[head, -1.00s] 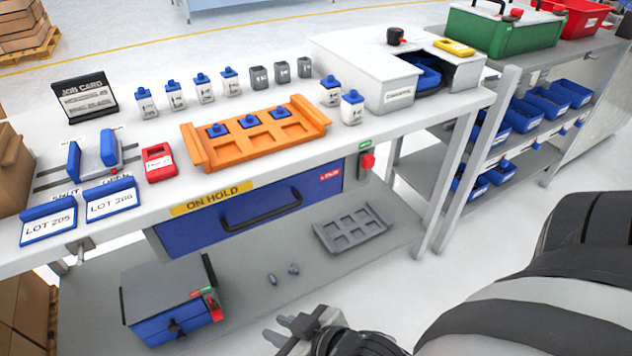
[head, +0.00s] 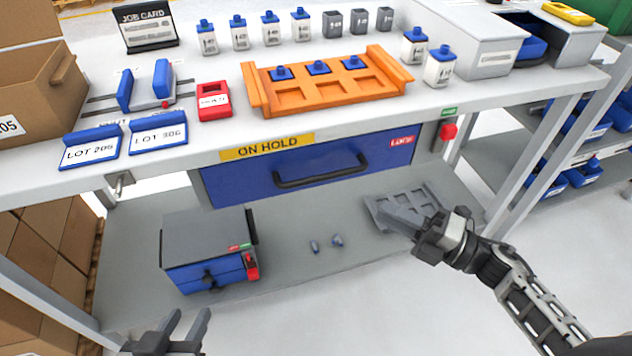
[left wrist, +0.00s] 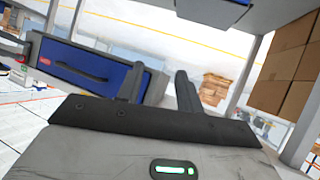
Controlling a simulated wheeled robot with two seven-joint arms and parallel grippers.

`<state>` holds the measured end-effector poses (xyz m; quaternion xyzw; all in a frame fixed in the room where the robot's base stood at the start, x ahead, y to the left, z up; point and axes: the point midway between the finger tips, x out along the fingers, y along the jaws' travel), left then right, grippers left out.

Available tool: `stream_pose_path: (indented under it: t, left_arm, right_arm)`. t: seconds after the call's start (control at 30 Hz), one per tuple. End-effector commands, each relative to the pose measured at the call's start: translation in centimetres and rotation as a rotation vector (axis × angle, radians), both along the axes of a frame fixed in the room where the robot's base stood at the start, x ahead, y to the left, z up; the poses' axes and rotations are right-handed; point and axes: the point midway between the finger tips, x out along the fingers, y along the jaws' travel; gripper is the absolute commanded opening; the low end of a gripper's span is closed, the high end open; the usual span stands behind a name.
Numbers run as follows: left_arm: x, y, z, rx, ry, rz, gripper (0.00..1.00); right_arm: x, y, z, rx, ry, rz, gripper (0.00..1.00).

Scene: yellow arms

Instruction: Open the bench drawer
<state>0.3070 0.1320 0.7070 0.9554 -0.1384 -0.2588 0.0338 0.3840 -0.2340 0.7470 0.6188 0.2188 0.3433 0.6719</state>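The bench drawer (head: 325,168) has a blue front with a black bar handle (head: 320,171). It sits under the bench top below the yellow ON HOLD label (head: 267,147) and looks shut. In the left wrist view, which looks upside down, the drawer (left wrist: 95,65) is beyond my fingers. My left gripper (head: 190,322) is at the bottom left of the head view, open and empty, in front of the drawer and apart from it. My right gripper (head: 400,222) is below and right of the handle, in front of the grey tray; its finger gap is unclear.
A small blue and grey cabinet (head: 209,250) stands on the lower shelf (head: 300,270), with two small grey parts beside it. A grey tray (head: 385,208) lies there too. A red button (head: 448,131) is right of the drawer. An orange tray (head: 325,92) stands on the bench top.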

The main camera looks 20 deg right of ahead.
Motion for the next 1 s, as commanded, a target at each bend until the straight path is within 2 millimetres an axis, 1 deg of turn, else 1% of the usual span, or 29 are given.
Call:
stream_pose_path:
  t: [0.17, 0.27, 0.6, 0.7, 0.8, 1.0]
  left_arm:
    - [-0.1, 0.0, 0.4, -0.002, 0.002, 0.000, 0.36]
    - [-0.1, 0.0, 0.4, -0.002, 0.006, 0.000, 0.36]
    - [-0.4, 0.0, -0.1, 0.001, 0.029, 0.000, 0.36]
    - [-0.4, 0.0, 0.0, 0.001, 0.029, 0.001, 0.36]
    - [-0.3, 0.0, 0.1, 0.001, 0.028, 0.001, 0.36]
    - [-0.2, 0.1, 0.2, 0.001, 0.024, 0.002, 0.36]
  right_arm:
    - [1.9, 2.1, 0.7, 0.006, -0.003, 0.001, 0.22]
    - [3.4, 3.8, 1.0, 0.007, -0.003, 0.000, 0.22]
    - [8.2, 9.0, 1.9, 0.009, 0.000, -0.001, 0.22]
    - [9.1, 10.1, 2.1, 0.008, 0.001, 0.000, 0.22]
    - [9.8, 10.8, 2.1, 0.007, 0.002, -0.002, 0.22]
    - [10.3, 11.4, 2.1, 0.006, 0.004, -0.001, 0.22]
